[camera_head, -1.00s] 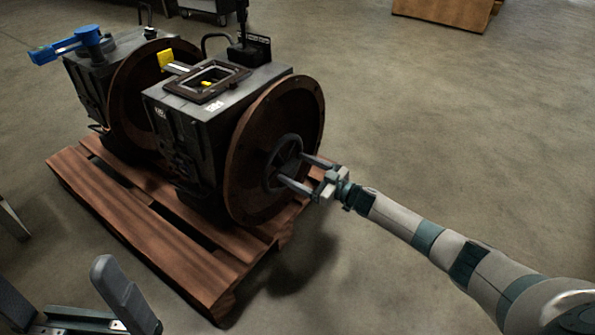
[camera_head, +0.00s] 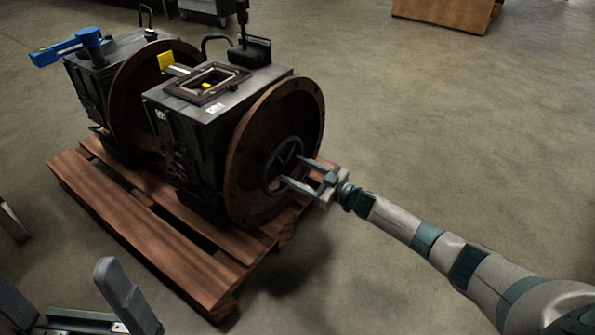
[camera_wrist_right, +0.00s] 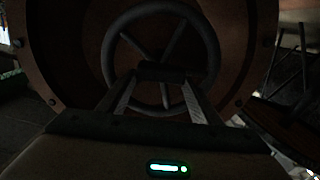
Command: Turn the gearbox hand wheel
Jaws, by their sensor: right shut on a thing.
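The gearbox hand wheel (camera_head: 270,176) is a dark spoked ring at the middle of a large rusty round flange (camera_head: 245,200). It also shows in the wrist view (camera_wrist_right: 205,35), with its spokes and a dark hub between my fingers. My right gripper (camera_head: 292,169) reaches in from the right and is shut on the hand wheel, its two fingers spread across the central part. The fingers also show in the wrist view (camera_wrist_right: 160,90), which is dark, so exact finger contact is hard to see. My left gripper (camera_head: 58,280) is at the bottom left, fingers wide apart and empty.
The gearbox housing (camera_head: 215,105) sits on a wooden pallet (camera_head: 150,235), with a second flanged unit and a blue handle (camera_head: 65,48) behind it. A wooden box (camera_head: 440,12) stands at the far back. The floor to the right is clear.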

